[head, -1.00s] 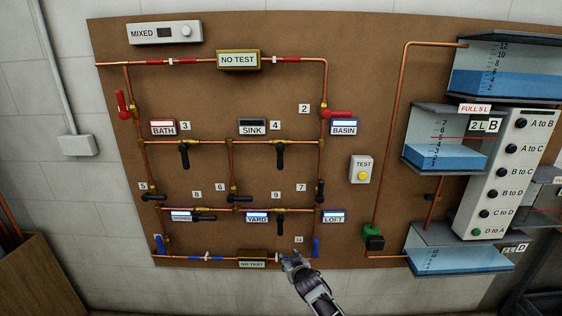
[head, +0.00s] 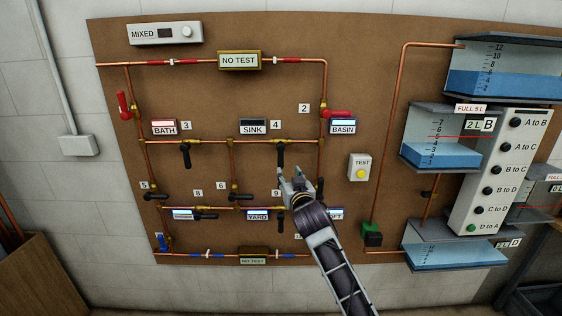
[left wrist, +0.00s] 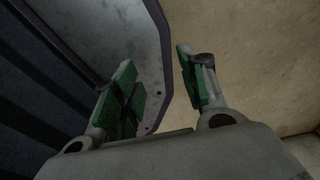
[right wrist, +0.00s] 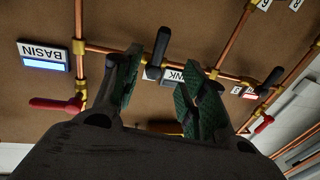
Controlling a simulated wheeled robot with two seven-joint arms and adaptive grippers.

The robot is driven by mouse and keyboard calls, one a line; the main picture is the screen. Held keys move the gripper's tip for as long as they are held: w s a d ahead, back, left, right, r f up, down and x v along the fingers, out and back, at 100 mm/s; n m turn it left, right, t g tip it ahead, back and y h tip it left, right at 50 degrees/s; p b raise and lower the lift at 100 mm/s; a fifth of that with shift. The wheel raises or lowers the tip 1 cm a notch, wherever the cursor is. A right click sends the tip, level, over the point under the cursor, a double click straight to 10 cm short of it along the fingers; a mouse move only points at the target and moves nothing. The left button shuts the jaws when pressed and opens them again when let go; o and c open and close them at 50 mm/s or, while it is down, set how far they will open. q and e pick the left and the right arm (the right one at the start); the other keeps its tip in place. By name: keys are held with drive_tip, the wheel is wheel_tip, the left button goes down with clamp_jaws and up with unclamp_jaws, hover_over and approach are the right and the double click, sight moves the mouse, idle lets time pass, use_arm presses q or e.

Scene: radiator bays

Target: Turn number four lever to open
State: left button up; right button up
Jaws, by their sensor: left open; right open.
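The number four lever (head: 280,155) is a black handle on the copper pipe to the right of the SINK sign, under the "4" label (head: 275,125). It hangs straight down, across the pipe. My right gripper (head: 290,174) is open just below it in the head view. In the right wrist view the black lever (right wrist: 157,55) appears just beyond the gap between the open fingers (right wrist: 165,75); I see no grip on it. My left gripper (left wrist: 155,82) is open and empty in the left wrist view, away from the board.
The red lever 2 (head: 338,114) sits up and to the right, by the BASIN sign (head: 343,127). Lever 3 (head: 186,155) hangs to the left. A TEST button box (head: 360,168) is to the right. My right arm hides much of the LOFT sign and lower-right pipework.

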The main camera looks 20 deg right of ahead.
use_arm(q)
drive_tip(key=shift+a, duration=0.2)
use_arm(e)
drive_tip(key=p, duration=0.1)
approach(281, 161)
drive_tip(key=shift+w, duration=1.75)
drive_tip(key=shift+w+d, duration=0.2)
drive_tip(key=shift+w, duration=0.8)
drive_tip(key=shift+w+d, duration=0.2)
drive_tip(key=shift+w, duration=0.8)
use_arm(q)
drive_tip(key=shift+s+r+p, duration=0.2)
drive_tip(key=shift+r+p, duration=0.3)
drive_tip(key=shift+r, duration=0.5)
use_arm(e)
drive_tip(key=shift+w+d, duration=0.15)
drive_tip(key=shift+w, duration=1.65)
drive_tip(key=shift+c, duration=0.3)
use_arm(q)
drive_tip(key=shift+d, duration=0.1)
use_arm(e)
clamp_jaws()
